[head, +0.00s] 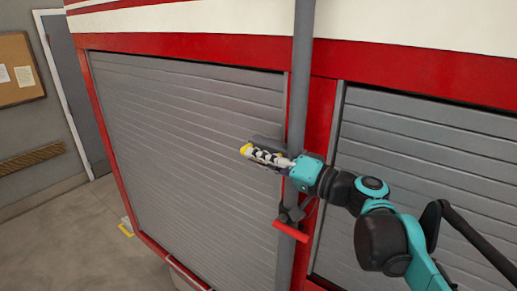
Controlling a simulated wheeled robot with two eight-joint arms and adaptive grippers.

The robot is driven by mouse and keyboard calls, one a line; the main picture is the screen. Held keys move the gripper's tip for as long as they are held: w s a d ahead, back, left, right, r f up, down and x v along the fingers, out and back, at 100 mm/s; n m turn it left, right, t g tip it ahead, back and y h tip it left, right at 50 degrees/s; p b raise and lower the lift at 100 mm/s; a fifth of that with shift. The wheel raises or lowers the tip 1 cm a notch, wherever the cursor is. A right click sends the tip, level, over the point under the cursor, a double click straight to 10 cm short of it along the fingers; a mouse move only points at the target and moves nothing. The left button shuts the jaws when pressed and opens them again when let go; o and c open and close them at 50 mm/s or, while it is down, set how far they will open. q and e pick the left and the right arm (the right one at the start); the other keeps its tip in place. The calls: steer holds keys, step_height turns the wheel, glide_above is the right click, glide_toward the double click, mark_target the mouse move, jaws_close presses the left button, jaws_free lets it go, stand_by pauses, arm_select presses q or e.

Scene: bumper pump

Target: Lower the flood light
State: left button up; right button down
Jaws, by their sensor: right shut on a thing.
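A grey vertical pole (303,70) runs up the front of the red truck and out of the top of the picture. No lamp head shows; I cannot see the flood light itself. A red handle (290,230) on a dark bracket sits low on the pole. My right gripper (256,153) reaches across the pole above the red handle, its yellow tip pointing left. It is shut on a dark grey part (266,141) beside the pole, mostly hidden by the fingers. My left gripper is out of view.
Grey roller shutters (185,140) in red frames stand on both sides of the pole. Open floor (85,240) lies at the lower left. A grey door (70,75) and a cork board (18,68) are at the far left.

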step_height(320, 180, down, 11)
steer(key=b, duration=0.5)
steer(key=shift+r, duration=0.2)
steer(key=shift+s, duration=0.1)
steer(key=c, duration=1.7)
jaws_free()
steer(key=shift+o, duration=0.8)
steer(key=v, duration=1.2)
